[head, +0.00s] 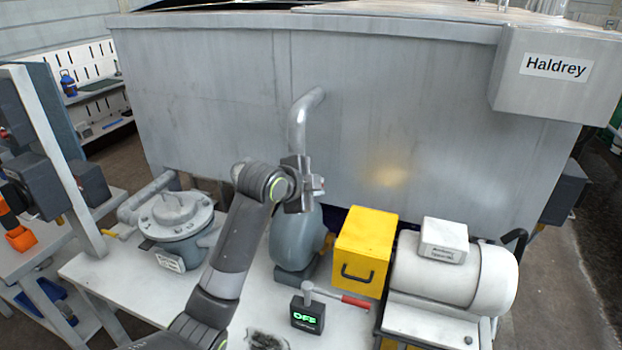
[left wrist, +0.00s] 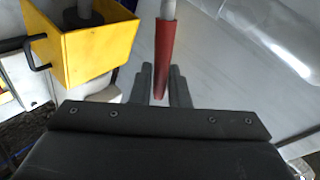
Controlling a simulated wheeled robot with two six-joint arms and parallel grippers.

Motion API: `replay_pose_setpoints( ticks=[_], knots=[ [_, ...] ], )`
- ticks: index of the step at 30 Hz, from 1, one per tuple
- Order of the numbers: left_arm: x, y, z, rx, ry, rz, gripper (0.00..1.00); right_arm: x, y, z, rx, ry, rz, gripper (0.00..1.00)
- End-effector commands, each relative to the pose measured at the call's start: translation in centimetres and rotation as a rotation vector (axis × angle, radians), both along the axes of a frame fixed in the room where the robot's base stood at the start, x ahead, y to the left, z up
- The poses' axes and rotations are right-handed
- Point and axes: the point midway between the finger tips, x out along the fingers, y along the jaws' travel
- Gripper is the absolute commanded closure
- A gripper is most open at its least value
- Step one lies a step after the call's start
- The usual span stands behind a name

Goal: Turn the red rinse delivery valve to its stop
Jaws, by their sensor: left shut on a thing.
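In the left wrist view a red handle (left wrist: 165,50) on a grey rod runs down between the fingers of my left gripper (left wrist: 160,85), which are closed on it. In the head view my left gripper (head: 312,186) is up beside a bent grey pipe (head: 298,118), above the grey pump body (head: 296,240). The handle it holds is hidden there by the gripper. A separate red-gripped lever (head: 356,302) shows on the bench, clear of the gripper. I cannot tell the held handle's angle or whether it is at a stop. My right gripper is not in view.
A yellow box (head: 364,248) with a black handle stands right of the pump. A white motor (head: 455,275) is beyond it. A small box (head: 307,315) reads OFF at the bench front. A large grey tank (head: 400,110) closes off the back.

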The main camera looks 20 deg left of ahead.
Motion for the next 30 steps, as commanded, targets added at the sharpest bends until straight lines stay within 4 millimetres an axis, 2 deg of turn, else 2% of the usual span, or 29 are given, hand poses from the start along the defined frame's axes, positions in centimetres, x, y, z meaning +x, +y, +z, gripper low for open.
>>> replay_pose_setpoints(
  ticks=[6, 15, 30],
  knots=[
    [0.0, -0.6, -1.6, 0.17, -0.004, -0.002, 1.0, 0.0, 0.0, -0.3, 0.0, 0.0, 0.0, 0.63],
    [0.0, -0.7, -3.0, 0.325, -0.008, -0.002, 1.0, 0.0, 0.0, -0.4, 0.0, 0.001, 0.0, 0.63],
    [0.0, -0.6, -3.5, 0.386, -0.008, -0.002, 1.0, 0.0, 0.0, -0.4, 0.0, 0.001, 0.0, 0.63]
  ],
)
